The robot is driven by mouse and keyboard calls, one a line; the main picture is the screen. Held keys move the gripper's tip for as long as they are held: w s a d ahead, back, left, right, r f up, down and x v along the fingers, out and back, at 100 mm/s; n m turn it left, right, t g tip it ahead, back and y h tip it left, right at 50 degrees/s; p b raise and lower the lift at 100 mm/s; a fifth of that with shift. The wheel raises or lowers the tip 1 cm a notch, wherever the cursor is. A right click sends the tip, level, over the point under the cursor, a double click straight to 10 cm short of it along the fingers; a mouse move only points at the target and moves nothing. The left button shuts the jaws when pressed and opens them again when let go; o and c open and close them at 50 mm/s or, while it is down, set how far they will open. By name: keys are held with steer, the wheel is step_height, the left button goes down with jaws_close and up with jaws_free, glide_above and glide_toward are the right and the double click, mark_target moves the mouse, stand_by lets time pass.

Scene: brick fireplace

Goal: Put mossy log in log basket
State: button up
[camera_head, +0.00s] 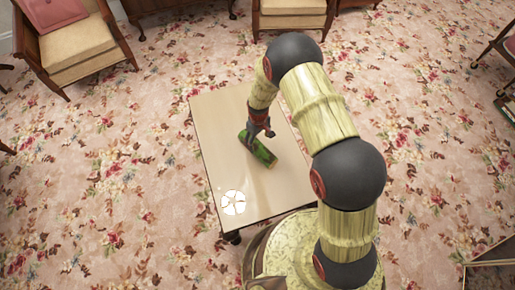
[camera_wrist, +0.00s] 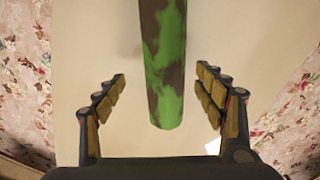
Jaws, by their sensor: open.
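The mossy log (camera_head: 258,150), brown with bright green patches, lies on the small pale table (camera_head: 250,185) in the head view. In the wrist view the log (camera_wrist: 163,60) runs from the top edge down to the middle, its near end between the finger lines. My gripper (camera_head: 262,130) is over the log's upper end in the head view. In the wrist view my gripper (camera_wrist: 162,82) is open, with one finger on each side of the log and visible gaps to both. I cannot make out a log basket in either view.
A round white patch (camera_head: 233,203) shows on the table's near end; I cannot tell if it is an object or glare. Armchairs (camera_head: 75,40) stand at the back. A dark-edged object (camera_head: 490,270) is at the lower right. Flowered carpet around the table is mostly clear.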

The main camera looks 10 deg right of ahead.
mark_target(257, 145)
steer(key=f, duration=0.1)
steer(key=f+b, duration=0.1)
steer(key=f, duration=0.1)
steer(key=f+b, duration=0.1)
steer(key=shift+s+a+f, duration=0.15)
steer(key=shift+s+a, duration=0.05)
steer(key=shift+s, duration=0.2)
steer(key=shift+w+f+b, duration=0.1)
steer(key=shift+f+b, duration=0.2)
steer(key=shift+f, duration=0.1)
steer(key=shift+r, duration=0.1)
steer(key=c, duration=1.7)
jaws_close()
steer(key=shift+r, duration=0.1)
